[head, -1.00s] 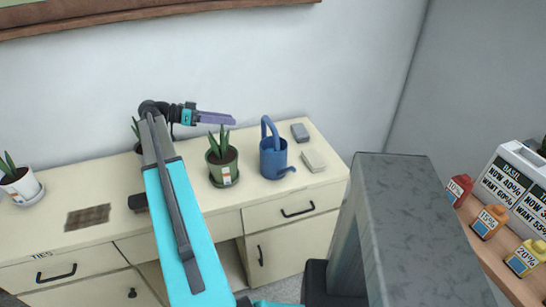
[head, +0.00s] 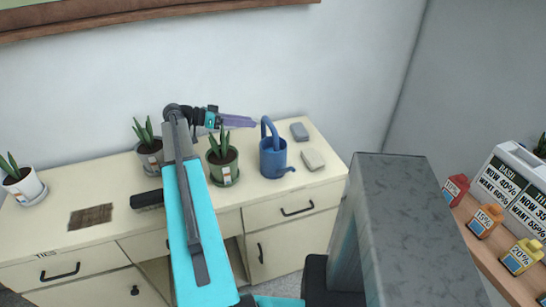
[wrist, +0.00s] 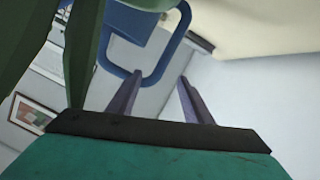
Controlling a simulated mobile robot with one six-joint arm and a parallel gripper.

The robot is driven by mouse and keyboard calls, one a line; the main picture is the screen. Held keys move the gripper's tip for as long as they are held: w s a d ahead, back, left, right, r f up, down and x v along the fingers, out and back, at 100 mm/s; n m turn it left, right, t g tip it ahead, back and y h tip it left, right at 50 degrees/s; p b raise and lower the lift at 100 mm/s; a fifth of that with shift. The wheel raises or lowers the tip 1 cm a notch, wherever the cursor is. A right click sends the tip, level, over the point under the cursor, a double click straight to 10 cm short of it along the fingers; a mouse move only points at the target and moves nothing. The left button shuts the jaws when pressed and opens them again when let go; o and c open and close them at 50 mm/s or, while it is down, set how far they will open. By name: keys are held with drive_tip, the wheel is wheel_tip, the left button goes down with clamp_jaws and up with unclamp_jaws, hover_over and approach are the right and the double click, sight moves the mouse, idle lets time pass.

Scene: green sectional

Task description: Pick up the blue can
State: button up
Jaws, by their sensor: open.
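The blue can (head: 273,158) is a watering can with a tall loop handle and a spout to the right. It stands upright on the cream counter. My gripper (head: 252,122) is just left of the can's handle in the head view, above a potted plant. In the wrist view my gripper (wrist: 160,80) has its two fingers apart with nothing held between them. The can's blue handle (wrist: 176,42) shows past the fingertips there. I cannot tell whether a finger touches it.
A green-potted plant (head: 223,164) stands close left of the can; its leaves (wrist: 84,45) fill the wrist view's left side. Another potted plant (head: 149,152) stands further left. Two small blocks (head: 299,131) (head: 313,159) lie right of the can. The wall (head: 350,70) is behind.

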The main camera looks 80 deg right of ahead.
sight(261, 123)
drive_tip(key=shift+p+x, duration=1.25)
drive_tip(key=shift+x, duration=1.35)
